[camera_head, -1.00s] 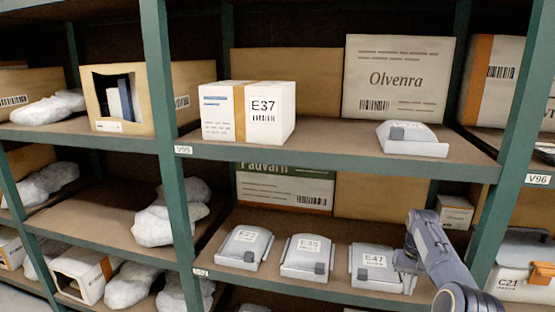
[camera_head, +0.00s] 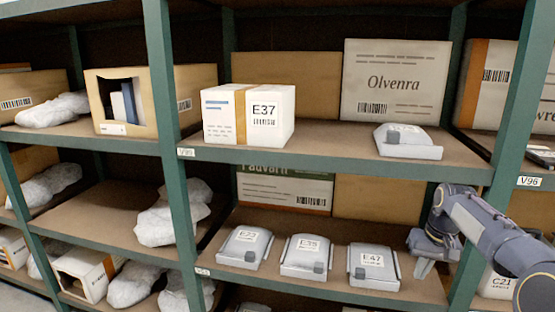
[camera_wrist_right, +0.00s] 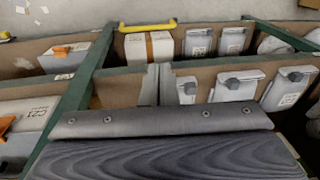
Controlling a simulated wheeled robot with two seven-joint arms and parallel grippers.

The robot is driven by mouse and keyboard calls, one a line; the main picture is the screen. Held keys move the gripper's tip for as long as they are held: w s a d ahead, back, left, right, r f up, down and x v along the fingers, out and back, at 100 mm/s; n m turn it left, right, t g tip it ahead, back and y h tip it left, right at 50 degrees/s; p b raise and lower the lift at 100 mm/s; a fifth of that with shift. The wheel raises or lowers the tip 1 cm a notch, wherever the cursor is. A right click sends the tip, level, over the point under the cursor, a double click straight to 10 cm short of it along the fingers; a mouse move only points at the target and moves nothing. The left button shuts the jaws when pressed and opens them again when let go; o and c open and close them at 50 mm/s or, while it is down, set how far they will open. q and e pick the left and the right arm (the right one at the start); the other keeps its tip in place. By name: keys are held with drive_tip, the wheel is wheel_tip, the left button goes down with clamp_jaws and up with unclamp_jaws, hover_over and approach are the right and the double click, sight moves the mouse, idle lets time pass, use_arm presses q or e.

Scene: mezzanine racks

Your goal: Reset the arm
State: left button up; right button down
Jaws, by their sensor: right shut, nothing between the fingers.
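My right arm comes in from the lower right in the head view, and its gripper (camera_head: 424,268) is by the lower shelf, to the right of the grey E47 case (camera_head: 373,267). It is shut and empty. In the right wrist view its closed fingers (camera_wrist_right: 155,84) point toward the shelves. The E47 case stands clear of the gripper, in a row with the grey E35 case (camera_head: 306,258) and another grey case (camera_head: 244,248). My left gripper is not in view.
Green uprights (camera_head: 178,160) divide the rack into bays. The upper shelf holds the white E37 box (camera_head: 265,112), the Olvenra box (camera_head: 395,85) and a grey case (camera_head: 408,142). A C21 container (camera_head: 497,283) is partly hidden behind my arm.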

drive_tip(key=s+a+r+t+y+p, duration=0.1)
drive_tip(key=s+a+r, duration=0.25)
drive_tip(key=s, duration=0.45)
drive_tip(key=s+a+r+t+p, duration=0.1)
drive_tip(key=s+a+r, duration=0.2)
drive_tip(key=s+r, duration=0.35)
drive_tip(key=s+a+f+t, duration=0.1)
drive_tip(key=s+a+f, duration=0.2)
drive_tip(key=s, duration=0.6)
drive_tip(key=s+a+f+t+y+p, duration=0.1)
drive_tip(key=s+a+f, duration=0.3)
drive_tip(key=s, duration=0.5)
drive_tip(key=shift+s+a+f+n+t+y+p, duration=0.15)
drive_tip(key=shift+s+a+n+t+y+p, duration=0.2)
drive_tip(key=shift+a, duration=0.45)
